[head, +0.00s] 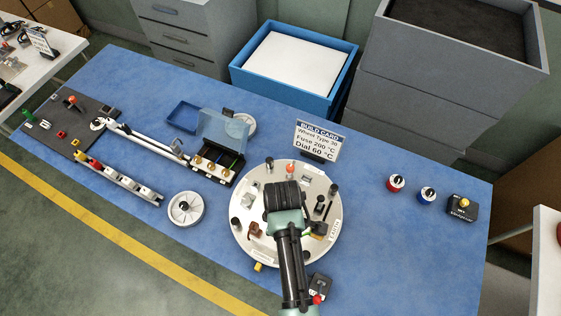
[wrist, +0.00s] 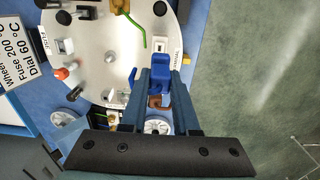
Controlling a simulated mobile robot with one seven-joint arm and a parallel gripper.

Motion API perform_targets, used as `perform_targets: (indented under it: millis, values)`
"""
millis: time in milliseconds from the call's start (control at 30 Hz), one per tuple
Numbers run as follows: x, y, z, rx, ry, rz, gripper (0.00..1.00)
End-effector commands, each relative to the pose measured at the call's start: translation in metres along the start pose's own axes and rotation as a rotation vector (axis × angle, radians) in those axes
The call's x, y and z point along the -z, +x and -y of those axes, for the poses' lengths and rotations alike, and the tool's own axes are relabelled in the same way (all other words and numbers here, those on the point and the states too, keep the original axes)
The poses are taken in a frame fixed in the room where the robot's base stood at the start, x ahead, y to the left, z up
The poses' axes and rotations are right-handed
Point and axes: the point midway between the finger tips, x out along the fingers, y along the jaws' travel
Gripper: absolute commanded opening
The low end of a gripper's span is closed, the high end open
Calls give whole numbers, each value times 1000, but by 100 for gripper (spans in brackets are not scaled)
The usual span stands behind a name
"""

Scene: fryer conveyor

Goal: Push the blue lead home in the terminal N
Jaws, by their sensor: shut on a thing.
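My gripper (wrist: 160,76) is shut on a blue piece, which I take to be the blue lead (wrist: 158,62), in the wrist view. The blue lead's upper part sticks out past the fingertips near the rim of the round white plate (wrist: 110,72). The plate also shows in the head view (head: 241,252), with my arm over its middle, hiding the fingers and the lead. A pale block with a small label (wrist: 160,44) lies just beyond the lead. I cannot read which terminal is N, nor tell whether the lead sits in a terminal.
A green wire (wrist: 139,32) curves on the plate beside the lead. Several small posts and blocks stand around the plate. The build card (head: 318,141) stands behind it.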

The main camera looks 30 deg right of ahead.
Motion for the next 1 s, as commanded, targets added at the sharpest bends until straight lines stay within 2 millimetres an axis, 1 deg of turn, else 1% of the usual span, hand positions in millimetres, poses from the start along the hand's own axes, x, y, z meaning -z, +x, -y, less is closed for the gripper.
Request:
perform_targets:
  millis: [300,833,900,1000]
  values:
    - [0,21,0,0,0,0,0]
    - [0,51,0,0,0,0,0]
    - [0,47,0,0,0,0,0]
    - [0,47,0,0,0,0,0]
